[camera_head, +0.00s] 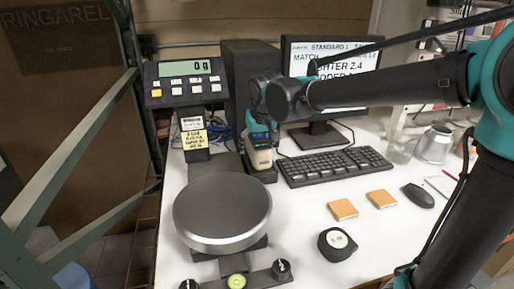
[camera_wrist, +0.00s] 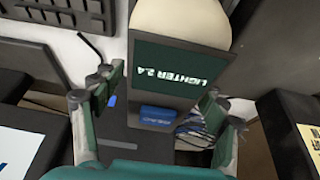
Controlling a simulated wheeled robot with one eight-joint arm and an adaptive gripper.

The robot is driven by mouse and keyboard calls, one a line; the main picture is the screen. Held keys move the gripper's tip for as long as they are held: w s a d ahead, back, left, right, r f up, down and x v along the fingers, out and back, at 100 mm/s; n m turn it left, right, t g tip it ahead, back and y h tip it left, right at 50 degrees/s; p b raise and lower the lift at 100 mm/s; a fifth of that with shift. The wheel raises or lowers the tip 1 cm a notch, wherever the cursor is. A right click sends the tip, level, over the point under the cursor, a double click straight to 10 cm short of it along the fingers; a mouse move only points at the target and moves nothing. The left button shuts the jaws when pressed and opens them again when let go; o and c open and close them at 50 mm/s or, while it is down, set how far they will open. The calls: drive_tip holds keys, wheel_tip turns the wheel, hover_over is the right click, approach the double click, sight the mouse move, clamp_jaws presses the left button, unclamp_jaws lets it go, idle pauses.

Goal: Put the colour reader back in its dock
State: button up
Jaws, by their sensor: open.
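The colour reader (camera_head: 260,158) has a cream lower body and a dark upper part. It stands roughly upright at the black dock (camera_head: 264,177), between the scale and the keyboard. I cannot tell whether it is fully seated. In the wrist view, the reader's dark screen (camera_wrist: 180,75) reads "LIGHTER 2.4" upside down, with a blue button below and the cream end above. My gripper (camera_head: 260,124) is over the reader's upper end. In the wrist view, my open gripper (camera_wrist: 163,90) has one finger on each side of the reader, with visible gaps. The dock is mostly hidden there.
The scale's round pan (camera_head: 222,212) is at front left, its "0 g" display (camera_head: 187,82) behind. The keyboard (camera_head: 333,166) is right of the dock, the monitor (camera_head: 330,65) behind.

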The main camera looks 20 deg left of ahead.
drive_tip(key=v, duration=1.1)
drive_tip(key=shift+s+d+r, duration=0.1)
drive_tip(key=shift+s+r, duration=0.05)
drive_tip(key=shift+r, duration=0.2)
